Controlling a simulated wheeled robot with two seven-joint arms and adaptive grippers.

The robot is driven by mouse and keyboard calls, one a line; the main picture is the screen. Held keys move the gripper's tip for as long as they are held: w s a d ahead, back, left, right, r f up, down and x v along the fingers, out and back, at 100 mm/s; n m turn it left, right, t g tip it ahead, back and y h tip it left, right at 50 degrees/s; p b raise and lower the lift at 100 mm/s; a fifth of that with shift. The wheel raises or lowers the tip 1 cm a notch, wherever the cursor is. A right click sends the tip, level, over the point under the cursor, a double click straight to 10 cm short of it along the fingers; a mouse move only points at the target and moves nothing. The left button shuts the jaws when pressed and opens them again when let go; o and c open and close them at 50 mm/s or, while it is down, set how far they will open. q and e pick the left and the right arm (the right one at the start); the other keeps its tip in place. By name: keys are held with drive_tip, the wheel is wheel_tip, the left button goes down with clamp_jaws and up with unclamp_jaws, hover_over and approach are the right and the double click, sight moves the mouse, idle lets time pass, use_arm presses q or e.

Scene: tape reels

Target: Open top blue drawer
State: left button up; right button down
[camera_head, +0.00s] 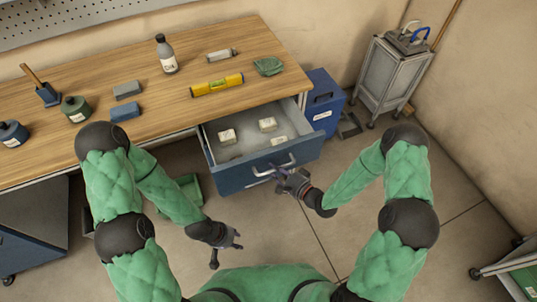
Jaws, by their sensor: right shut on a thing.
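The top blue drawer (235,178) under the wooden workbench is pulled out, and its light grey inside shows. Three small pale labelled blocks lie in it, one of them (267,124) near the middle. A light metal handle (261,172) is on the drawer's front. My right gripper (279,176) is at this handle and shut on it; its fingers partly hide the handle. My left gripper (227,253) is open and empty, low in front of the bench and apart from the drawer.
On the workbench (180,108) are an oil bottle (167,56), a yellow level (217,85), a green cloth (268,66) and blue blocks. A blue container (324,100) and a metal cart (391,78) stand right of the drawer. The floor in front is mostly clear.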

drive_tip(key=shift+s+d, duration=0.2)
drive_tip(key=shift+s, duration=0.5)
drive_tip(key=shift+s+d, duration=0.25)
drive_tip(key=shift+s, duration=0.4)
drive_tip(key=shift+s+d, duration=0.2)
drive_tip(key=shift+s, duration=0.5)
drive_tip(key=c, duration=1.1)
unclamp_jaws()
drive_tip(key=v, duration=1.2)
drive_tip(key=shift+f, duration=0.1)
